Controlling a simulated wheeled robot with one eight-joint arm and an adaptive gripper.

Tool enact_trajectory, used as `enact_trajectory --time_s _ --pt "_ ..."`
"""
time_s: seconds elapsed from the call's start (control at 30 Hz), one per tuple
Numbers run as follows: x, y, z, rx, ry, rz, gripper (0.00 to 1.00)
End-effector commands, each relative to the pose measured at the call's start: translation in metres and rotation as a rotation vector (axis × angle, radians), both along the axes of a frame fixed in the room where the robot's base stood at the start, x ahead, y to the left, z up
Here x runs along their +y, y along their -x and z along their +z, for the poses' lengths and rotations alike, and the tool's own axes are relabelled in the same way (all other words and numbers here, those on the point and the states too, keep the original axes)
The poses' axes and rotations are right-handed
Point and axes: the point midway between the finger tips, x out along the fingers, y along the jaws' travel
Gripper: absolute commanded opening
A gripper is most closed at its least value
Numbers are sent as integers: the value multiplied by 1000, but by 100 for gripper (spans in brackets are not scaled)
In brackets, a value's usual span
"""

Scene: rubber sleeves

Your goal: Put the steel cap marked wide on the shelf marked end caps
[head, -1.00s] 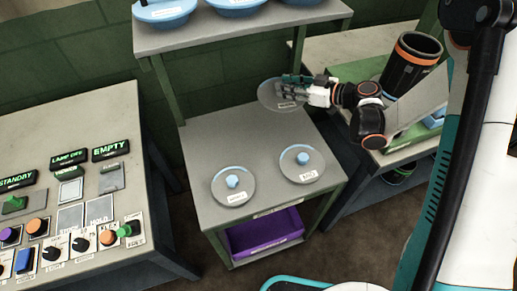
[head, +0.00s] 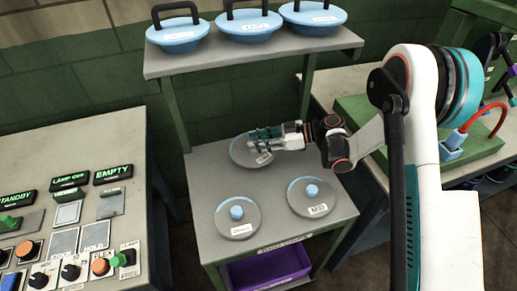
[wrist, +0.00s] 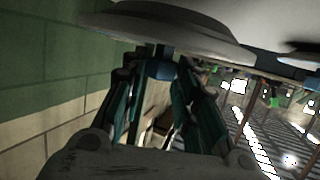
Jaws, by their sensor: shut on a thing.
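My gripper (head: 264,142) is shut on the blue knob of a grey steel cap (head: 239,151), over the back left of the grey lower shelf (head: 205,185). The label on this cap is too small to read. In the wrist view my fingers (wrist: 160,72) close around its knob, and the cap (wrist: 185,32) spans the top. I cannot tell whether it touches the shelf. A cap that seems marked small (head: 237,222) and a cap marked mid (head: 315,198) lie on the shelf's front half. The front-edge label is not clearly readable.
Several blue lids with black handles, one at the middle (head: 248,26), stand on the upper shelf (head: 165,68). A purple bin (head: 268,270) sits below. A control bench (head: 135,150) stands at left. A green-topped bench (head: 490,145) is at right.

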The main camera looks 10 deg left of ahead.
Motion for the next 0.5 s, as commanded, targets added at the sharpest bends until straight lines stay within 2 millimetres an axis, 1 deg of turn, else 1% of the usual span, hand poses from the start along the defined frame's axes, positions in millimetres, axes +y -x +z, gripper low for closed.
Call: enact_trajectory --time_s 0.03,0.1,0.17,0.5 --pt "0 0 -10 0 0 0 0" --pt "0 0 -20 0 0 0 0" --pt "0 0 -25 0 -1 -1 0" --pt "0 0 -27 0 0 -1 0"
